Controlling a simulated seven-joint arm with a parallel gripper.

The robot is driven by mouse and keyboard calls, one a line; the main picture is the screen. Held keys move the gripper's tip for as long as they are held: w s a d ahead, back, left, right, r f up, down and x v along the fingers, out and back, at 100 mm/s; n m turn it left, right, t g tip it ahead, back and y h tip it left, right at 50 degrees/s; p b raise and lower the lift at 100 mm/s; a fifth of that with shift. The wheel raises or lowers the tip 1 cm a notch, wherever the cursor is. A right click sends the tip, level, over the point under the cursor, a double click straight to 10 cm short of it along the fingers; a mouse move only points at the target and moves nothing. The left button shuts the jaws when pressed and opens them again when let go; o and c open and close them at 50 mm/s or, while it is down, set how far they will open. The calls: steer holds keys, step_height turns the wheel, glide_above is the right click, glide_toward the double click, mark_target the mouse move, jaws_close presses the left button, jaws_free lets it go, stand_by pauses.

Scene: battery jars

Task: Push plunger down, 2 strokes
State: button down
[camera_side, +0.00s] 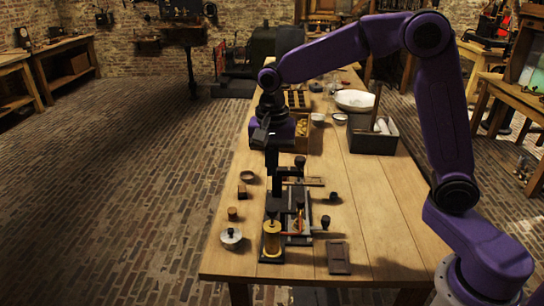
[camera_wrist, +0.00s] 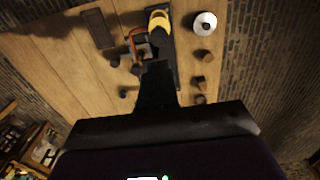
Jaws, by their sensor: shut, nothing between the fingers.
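A small pump-like apparatus with a brass-yellow cylinder (camera_side: 272,238) stands on a dark base near the front of the wooden table. Its yellow cylinder also shows at the top of the wrist view (camera_wrist: 158,20). Dark upright parts and a red piece stand beside the cylinder. I cannot tell for certain which dark part is the plunger. My gripper (camera_side: 272,172) points down, shut and empty, over the rear part of the apparatus. In the wrist view its dark fingers (camera_wrist: 155,70) overlap the apparatus, so contact there cannot be judged.
A round metal-lidded pot (camera_side: 231,237) and small brown blocks (camera_side: 232,213) line the left side. A dark flat plate (camera_side: 339,258) lies at the front right. A dark open box (camera_side: 372,138) and a white bowl (camera_side: 355,100) stand farther back. Bare table lies at right.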

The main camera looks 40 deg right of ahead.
mark_target(273, 207)
steer(key=shift+r, duration=0.95)
steer(key=shift+s+r, duration=0.15)
steer(key=shift+r, duration=1)
step_height(273, 207, down, 14)
steer(key=shift+f, duration=0.1)
stand_by(0.4)
